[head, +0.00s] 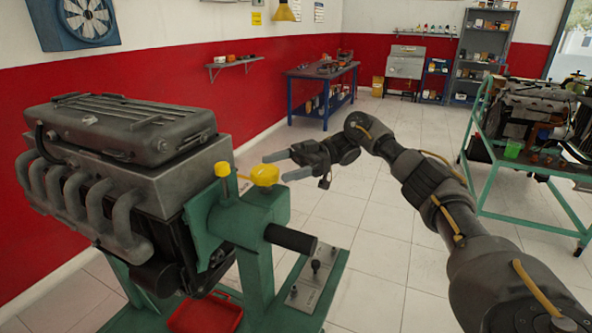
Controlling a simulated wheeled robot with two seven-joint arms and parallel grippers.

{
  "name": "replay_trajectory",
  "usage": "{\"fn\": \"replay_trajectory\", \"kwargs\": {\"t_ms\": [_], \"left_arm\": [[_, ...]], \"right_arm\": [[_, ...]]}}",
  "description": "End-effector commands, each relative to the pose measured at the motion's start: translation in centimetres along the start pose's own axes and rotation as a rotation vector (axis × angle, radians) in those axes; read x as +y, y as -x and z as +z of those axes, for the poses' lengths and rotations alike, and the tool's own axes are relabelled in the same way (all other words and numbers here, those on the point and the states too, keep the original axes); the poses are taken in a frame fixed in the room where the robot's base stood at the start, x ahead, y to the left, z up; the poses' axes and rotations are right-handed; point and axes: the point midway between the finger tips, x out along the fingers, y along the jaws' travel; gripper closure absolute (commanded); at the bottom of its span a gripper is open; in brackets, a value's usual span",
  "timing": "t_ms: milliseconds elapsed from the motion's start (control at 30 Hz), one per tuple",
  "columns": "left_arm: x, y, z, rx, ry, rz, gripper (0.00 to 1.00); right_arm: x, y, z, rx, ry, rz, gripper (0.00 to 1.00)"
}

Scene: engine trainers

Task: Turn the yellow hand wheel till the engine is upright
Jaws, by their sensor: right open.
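The grey engine (125,165) is mounted on a green stand (262,225) at the left. Its ribbed cover faces up and its curved pipes face the lower left; I cannot tell whether it is exactly upright. The yellow hand wheel (264,174) shows at the top of the stand, as a rounded yellow knob with a thin yellow bar and a second yellow piece to its left. My right gripper (276,166) is open and empty, with its fingers pointing left close to the yellow knob. I cannot tell whether they touch it. My left gripper is out of view.
A red tray (206,313) lies low on the stand, beside a grey control plate (318,278). A green cart (481,120) with another engine stands at the right. A blue workbench (322,90) is at the back wall. The tiled floor between is clear.

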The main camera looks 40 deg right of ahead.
Motion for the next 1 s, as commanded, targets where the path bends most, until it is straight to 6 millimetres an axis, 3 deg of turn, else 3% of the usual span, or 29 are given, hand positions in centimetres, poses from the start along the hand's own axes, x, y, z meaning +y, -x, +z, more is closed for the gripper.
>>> {"fn": "replay_trajectory", "kwargs": {"t_ms": [33,400,767,1000], "left_arm": [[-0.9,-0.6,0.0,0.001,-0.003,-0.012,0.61],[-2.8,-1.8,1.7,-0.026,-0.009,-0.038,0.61],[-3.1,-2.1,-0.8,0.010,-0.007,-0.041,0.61],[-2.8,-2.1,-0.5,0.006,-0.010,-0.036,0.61]], "right_arm": [[0.1,0.5,0.2,-0.003,0.002,0.001,0.19],[0.1,3.5,0.1,0.000,0.002,0.002,0.19],[0.0,4.6,-0.1,0.001,0.001,0.003,0.19],[0.0,4.6,-0.1,0.001,0.001,0.003,0.19]]}}
